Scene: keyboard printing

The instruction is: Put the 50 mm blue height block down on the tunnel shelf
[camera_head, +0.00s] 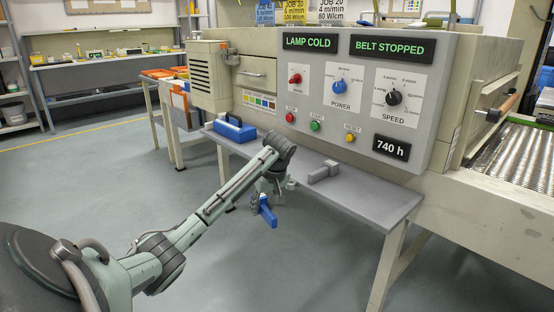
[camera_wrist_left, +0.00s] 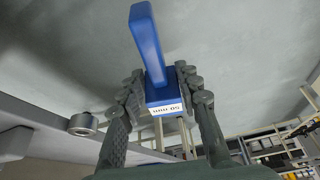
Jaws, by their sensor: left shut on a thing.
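My left gripper (camera_head: 262,196) is shut on the blue height block (camera_head: 267,213), which hangs below it over the floor, beside the front edge of the grey shelf (camera_head: 365,199). In the left wrist view the block (camera_wrist_left: 147,45) shows a long blue bar and a white label reading 50 mm, upside down. The two fingers of the gripper (camera_wrist_left: 160,84) close on its sides. The shelf runs along the front of the machine, below the control panel. My right gripper is not in view.
A blue case with a handle (camera_head: 234,131) stands at the shelf's left end. The shelf's right part is bare. The control panel (camera_head: 355,90) rises behind it.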

